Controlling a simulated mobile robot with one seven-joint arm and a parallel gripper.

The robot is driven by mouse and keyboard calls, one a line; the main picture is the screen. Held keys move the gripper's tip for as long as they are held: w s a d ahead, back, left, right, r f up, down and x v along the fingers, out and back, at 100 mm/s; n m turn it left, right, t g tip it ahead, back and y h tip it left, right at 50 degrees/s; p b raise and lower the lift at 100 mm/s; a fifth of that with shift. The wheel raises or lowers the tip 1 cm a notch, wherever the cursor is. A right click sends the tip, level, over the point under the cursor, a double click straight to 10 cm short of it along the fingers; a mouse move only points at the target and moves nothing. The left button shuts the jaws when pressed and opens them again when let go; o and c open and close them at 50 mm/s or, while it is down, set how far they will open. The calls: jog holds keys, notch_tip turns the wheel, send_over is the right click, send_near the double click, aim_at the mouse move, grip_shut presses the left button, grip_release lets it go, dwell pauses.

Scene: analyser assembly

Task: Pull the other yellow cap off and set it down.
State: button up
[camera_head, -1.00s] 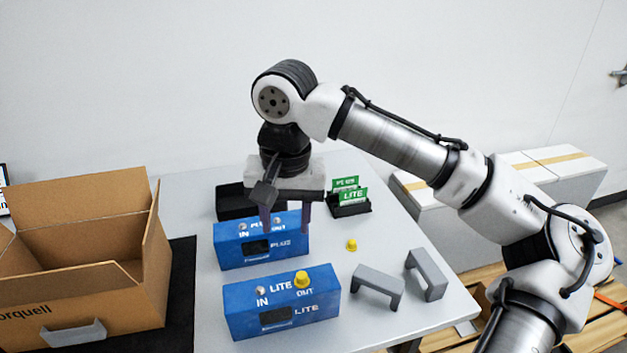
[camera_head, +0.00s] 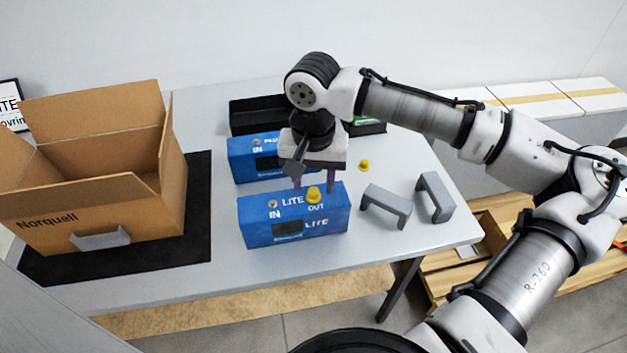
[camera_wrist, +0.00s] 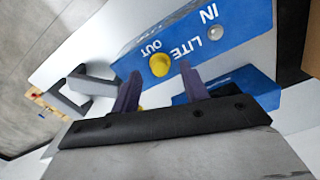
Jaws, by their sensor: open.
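A yellow cap (camera_head: 314,194) sits on the OUT port of the front blue LITE box (camera_head: 258,222). In the wrist view the same cap (camera_wrist: 160,65) shows just beyond and between my fingertips, on the LITE box (camera_wrist: 185,35). A second yellow cap (camera_head: 364,165) lies loose on the table to the right of the rear box. My gripper (camera_head: 312,186) is open and empty, pointing down at the cap on the LITE box, its fingers partly behind the cap in the head view. The IN port of the LITE box has no cap.
The rear blue box (camera_head: 245,166) stands close behind and is partly hidden by my gripper. Two grey brackets (camera_head: 386,203) (camera_head: 434,196) stand to the right. An open cardboard box (camera_head: 60,215) is at the left. The table front is clear.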

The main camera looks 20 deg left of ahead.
aim_at(314, 189)
jog(key=shift+f, duration=0.7)
grip_shut()
jog(key=c, duration=0.7)
grip_release()
grip_shut()
jog(key=shift+r+p, duration=0.55)
jog(key=shift+r+p, duration=3.25)
jog(key=shift+r, duration=0.15)
